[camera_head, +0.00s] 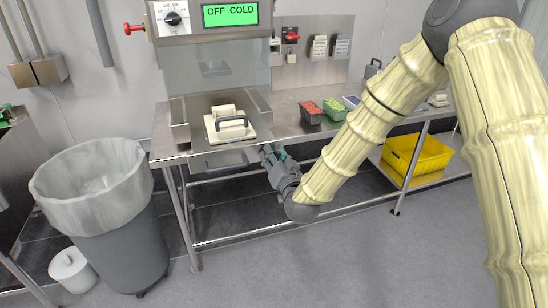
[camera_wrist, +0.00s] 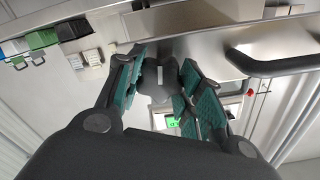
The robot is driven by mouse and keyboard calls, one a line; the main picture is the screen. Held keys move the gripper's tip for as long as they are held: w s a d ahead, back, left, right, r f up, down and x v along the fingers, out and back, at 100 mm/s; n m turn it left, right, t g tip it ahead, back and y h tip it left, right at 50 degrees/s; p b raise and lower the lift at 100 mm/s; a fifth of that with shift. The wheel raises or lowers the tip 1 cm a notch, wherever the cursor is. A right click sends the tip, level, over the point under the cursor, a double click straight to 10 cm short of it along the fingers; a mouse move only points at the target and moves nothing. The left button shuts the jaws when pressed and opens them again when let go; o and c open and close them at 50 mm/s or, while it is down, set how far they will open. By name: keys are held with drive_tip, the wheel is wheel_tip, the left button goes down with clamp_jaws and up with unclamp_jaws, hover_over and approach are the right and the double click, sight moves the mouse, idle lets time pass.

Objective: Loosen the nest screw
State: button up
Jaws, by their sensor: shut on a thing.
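The nest screw appears to be the dark lobed knob (camera_wrist: 153,82) with a pale mark on it, at the front edge of the steel bench in the wrist view. My gripper (camera_wrist: 163,80) has its teal-padded fingers on both sides of the knob and is shut on it. In the head view my gripper (camera_head: 270,154) is at the bench front edge, right of the tunnel opening, and the knob is hidden there. A cream block with a dark handle (camera_head: 230,124) sits in the nest on the bench.
The machine's display (camera_head: 230,14) reads OFF COLD. A dark bar handle (camera_wrist: 283,63) is near the knob. Red (camera_head: 310,112) and green (camera_head: 335,108) containers stand on the bench. A lined bin (camera_head: 95,200) is at the left, a yellow crate (camera_head: 418,153) on the lower shelf.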

drive_tip(key=o, duration=1)
drive_tip(key=v, duration=1.2)
